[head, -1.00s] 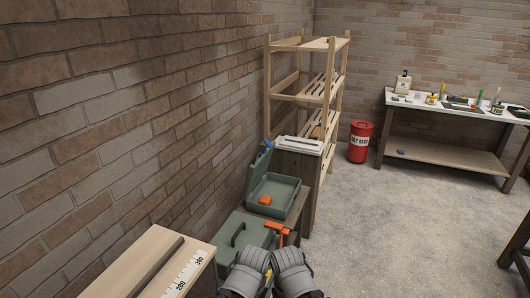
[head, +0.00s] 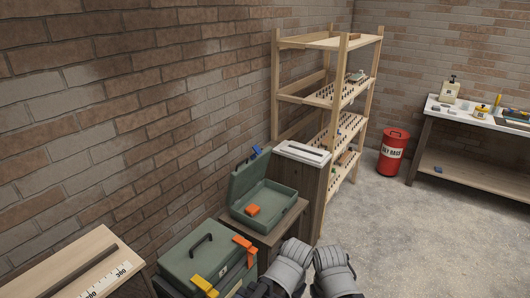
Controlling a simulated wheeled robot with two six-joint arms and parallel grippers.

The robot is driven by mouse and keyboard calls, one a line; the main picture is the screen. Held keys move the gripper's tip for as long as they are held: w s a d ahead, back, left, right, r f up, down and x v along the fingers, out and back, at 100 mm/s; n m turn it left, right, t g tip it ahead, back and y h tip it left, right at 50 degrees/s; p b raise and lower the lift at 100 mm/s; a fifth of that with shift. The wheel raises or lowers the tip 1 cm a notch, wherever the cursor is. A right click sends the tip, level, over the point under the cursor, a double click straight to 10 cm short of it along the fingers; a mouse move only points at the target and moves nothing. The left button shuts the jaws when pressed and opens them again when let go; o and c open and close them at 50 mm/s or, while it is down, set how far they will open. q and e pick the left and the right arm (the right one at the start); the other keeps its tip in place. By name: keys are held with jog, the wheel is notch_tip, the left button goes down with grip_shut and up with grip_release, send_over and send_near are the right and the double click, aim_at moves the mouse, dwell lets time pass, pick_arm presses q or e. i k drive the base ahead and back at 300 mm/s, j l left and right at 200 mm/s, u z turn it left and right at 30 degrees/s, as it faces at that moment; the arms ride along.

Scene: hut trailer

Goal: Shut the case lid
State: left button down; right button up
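A green case (head: 262,215) stands open on a low wooden stand beside the brick wall. Its lid (head: 247,178) is raised on the wall side, with a blue piece (head: 256,152) at its top edge. An orange piece (head: 252,210) shows at the case's near front. My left gripper (head: 291,262) and my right gripper (head: 334,268) are side by side at the bottom of the head view, in front of the case and apart from it. Their fingers are not clear, so I cannot tell if they are open or shut.
A closed green toolbox (head: 192,262) with a dark handle and orange and yellow parts is nearer, left of my grippers. A dark wooden cabinet (head: 316,185) and a shelf rack (head: 345,42) stand beyond.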

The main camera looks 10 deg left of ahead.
aim_at(251, 173)
jog(key=i+l, duration=0.15)
jog(key=i, duration=0.45)
jog(key=i+l, duration=0.2)
jog(key=i, duration=0.45)
jog(key=i+j, duration=0.15)
jog(key=i, duration=0.15)
